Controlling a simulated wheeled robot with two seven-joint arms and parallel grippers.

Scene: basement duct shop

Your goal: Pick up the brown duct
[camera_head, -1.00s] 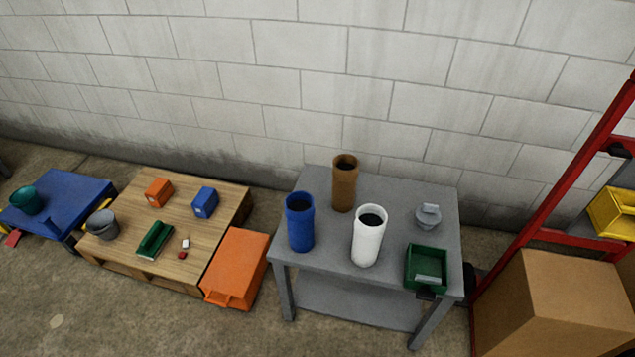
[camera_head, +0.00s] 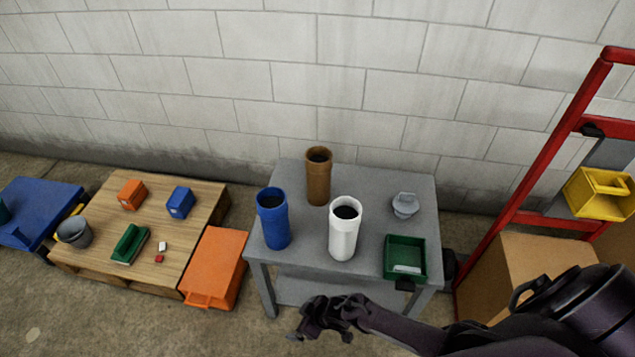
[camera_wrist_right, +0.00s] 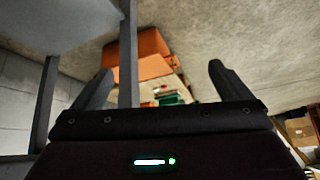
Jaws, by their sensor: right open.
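The brown duct (camera_head: 318,178) stands upright at the back of the grey table (camera_head: 375,180), behind and between a blue duct (camera_head: 273,220) and a white duct (camera_head: 344,232). My right gripper (camera_head: 318,325) is in front of the table's front edge, apart from all three ducts. In the right wrist view its two fingers (camera_wrist_right: 157,92) are spread apart with nothing held between them. A table leg (camera_wrist_right: 128,60) shows beyond the fingers there. The left gripper is not in view.
A green bin (camera_head: 405,243) and a grey lidded item (camera_head: 405,204) are on the table's right side. An orange crate (camera_head: 214,268) and a wooden pallet (camera_head: 100,200) stand to the left. A red frame (camera_head: 540,165) and cardboard box (camera_head: 530,262) are at right.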

